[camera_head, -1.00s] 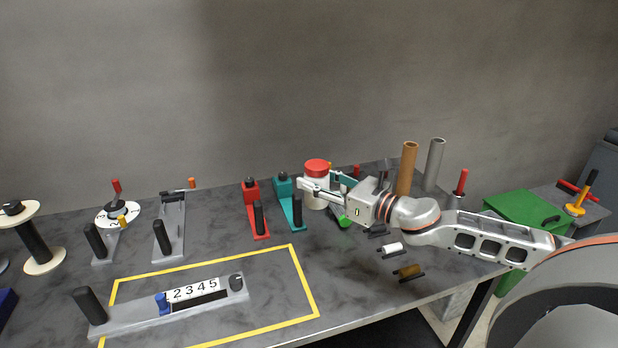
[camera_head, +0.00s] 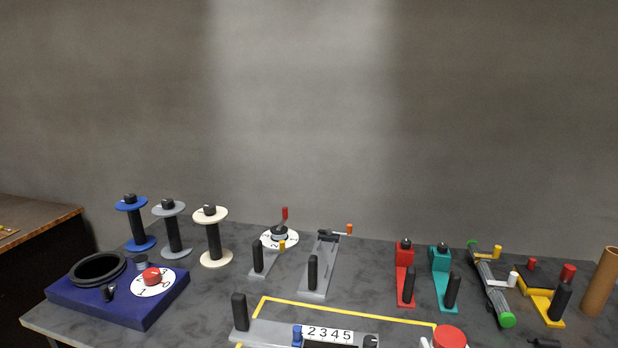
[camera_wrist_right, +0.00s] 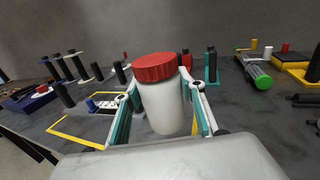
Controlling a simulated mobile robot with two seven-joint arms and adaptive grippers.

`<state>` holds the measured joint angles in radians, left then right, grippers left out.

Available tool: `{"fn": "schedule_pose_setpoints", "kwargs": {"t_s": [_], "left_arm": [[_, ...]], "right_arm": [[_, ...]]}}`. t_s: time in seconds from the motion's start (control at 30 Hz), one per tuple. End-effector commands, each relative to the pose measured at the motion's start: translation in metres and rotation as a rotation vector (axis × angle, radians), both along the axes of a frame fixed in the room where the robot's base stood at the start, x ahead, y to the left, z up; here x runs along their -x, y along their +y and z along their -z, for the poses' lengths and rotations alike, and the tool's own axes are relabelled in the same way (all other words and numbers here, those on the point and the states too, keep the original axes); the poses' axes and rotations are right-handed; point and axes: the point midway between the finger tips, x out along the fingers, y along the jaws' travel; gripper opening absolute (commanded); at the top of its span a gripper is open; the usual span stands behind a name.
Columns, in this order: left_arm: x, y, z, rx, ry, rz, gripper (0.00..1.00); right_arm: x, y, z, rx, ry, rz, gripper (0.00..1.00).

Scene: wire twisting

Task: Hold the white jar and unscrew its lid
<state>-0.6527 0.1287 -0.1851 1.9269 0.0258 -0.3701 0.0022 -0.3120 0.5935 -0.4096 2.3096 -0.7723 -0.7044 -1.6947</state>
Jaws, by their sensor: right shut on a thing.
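The white jar (camera_wrist_right: 165,110) is upright in the right wrist view, with its ribbed red lid (camera_wrist_right: 156,67) on top. My right gripper (camera_wrist_right: 162,98) is shut on the jar, one teal-padded finger on each side of its body below the lid. In the head view only the red lid (camera_head: 450,338) shows at the bottom edge, with a small pale bit of the gripper beside it. The jar's body is cut off there. I cannot tell whether its base touches the table. My left gripper is in neither view.
A yellow outline (camera_head: 350,309) with a number-dial device (camera_head: 268,331) lies left of the jar. Red (camera_head: 405,280) and teal (camera_head: 443,283) handled devices stand behind it. A green-ended grey tool (camera_head: 493,290) and brown tube (camera_head: 602,283) are to the right. Spools (camera_head: 213,237) stand at the left.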

Motion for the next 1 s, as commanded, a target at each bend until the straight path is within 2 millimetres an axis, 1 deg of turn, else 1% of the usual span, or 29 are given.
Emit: {"fn": "schedule_pose_setpoints", "kwargs": {"t_s": [0.03,0.2,0.47,0.57,0.67,0.77,0.9,1.0], "left_arm": [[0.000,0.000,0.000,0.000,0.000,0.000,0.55],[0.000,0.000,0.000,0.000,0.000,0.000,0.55],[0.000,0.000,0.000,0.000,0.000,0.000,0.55],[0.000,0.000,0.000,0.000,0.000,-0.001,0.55],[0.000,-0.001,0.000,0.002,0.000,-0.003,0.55],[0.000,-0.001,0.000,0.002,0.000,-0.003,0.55],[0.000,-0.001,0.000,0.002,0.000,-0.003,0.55],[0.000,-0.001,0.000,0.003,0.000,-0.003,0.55]], "right_arm": [[0.007,0.004,-0.001,-0.007,0.000,0.025,0.01],[0.021,0.010,-0.002,-0.007,0.002,0.080,0.01],[0.024,0.011,-0.003,-0.003,0.002,0.091,0.01],[0.024,0.018,-0.003,-0.002,0.001,0.064,0.01],[0.023,0.033,-0.004,-0.001,0.000,0.003,0.01],[0.022,0.056,-0.007,0.000,-0.002,-0.090,0.01],[0.021,0.093,-0.009,0.003,-0.002,-0.240,0.01],[0.020,0.116,-0.010,0.002,-0.002,-0.333,0.01]]}}
